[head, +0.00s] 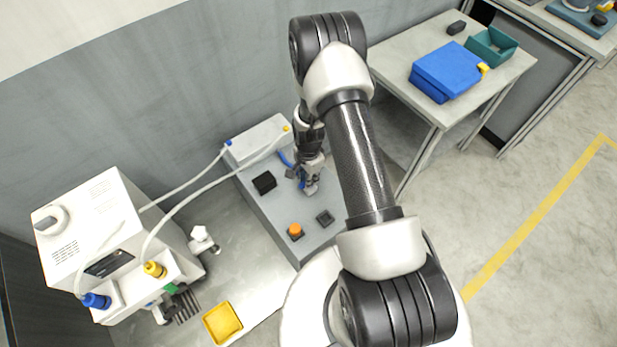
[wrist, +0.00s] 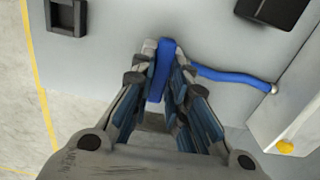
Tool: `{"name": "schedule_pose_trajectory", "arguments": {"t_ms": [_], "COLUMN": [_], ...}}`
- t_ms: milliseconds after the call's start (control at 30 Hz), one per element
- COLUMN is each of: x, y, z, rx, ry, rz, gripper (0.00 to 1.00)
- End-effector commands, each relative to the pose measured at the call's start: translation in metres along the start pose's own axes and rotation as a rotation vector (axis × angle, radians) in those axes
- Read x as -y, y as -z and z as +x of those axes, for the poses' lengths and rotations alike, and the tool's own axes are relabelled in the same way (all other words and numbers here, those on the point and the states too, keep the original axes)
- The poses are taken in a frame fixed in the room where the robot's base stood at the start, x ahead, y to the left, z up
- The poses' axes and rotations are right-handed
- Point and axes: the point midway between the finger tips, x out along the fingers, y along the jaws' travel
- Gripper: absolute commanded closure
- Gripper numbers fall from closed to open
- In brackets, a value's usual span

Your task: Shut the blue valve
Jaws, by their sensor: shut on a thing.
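My gripper (head: 311,188) is low over the grey bench top, in front of the white box. In the wrist view my gripper (wrist: 165,55) is shut on a narrow blue bar, which I take for the handle of the blue valve (wrist: 166,48). The bar stands between the fingertips, and its lower part is hidden by the fingers. A blue hose (wrist: 232,78) runs from beside it to a fitting on the white box; a bit of this hose also shows in the head view (head: 285,158). Whether the valve is open or shut I cannot tell.
The white box (head: 258,140) stands at the bench's back, with pale hoses to a white machine (head: 118,225) at left. On the grey bench (head: 265,215) are a black block (head: 264,182), an orange button (head: 295,231) and a dark square socket (head: 325,217). A yellow tray (head: 222,323) lies lower left.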

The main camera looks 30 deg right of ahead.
Motion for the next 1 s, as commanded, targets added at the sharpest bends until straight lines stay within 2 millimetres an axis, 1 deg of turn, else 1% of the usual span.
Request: {"name": "schedule_pose_trajectory", "arguments": {"t_ms": [233,633,667,933,1000], "x": [0.0002,0.0002,0.0002,0.0001,0.0001], "y": [0.0003,0.0004,0.0004,0.0002,0.0002], "z": [-0.0001,-0.0002,-0.0002,-0.0001,-0.0001], "rx": [0.0,0.0,0.0,0.0,0.0], "ry": [0.001,0.001,0.001,0.001,0.0], "rz": [0.045,0.051,0.051,0.049,0.049], "gripper": [1.0,1.0,0.84,0.66,0.65]}}
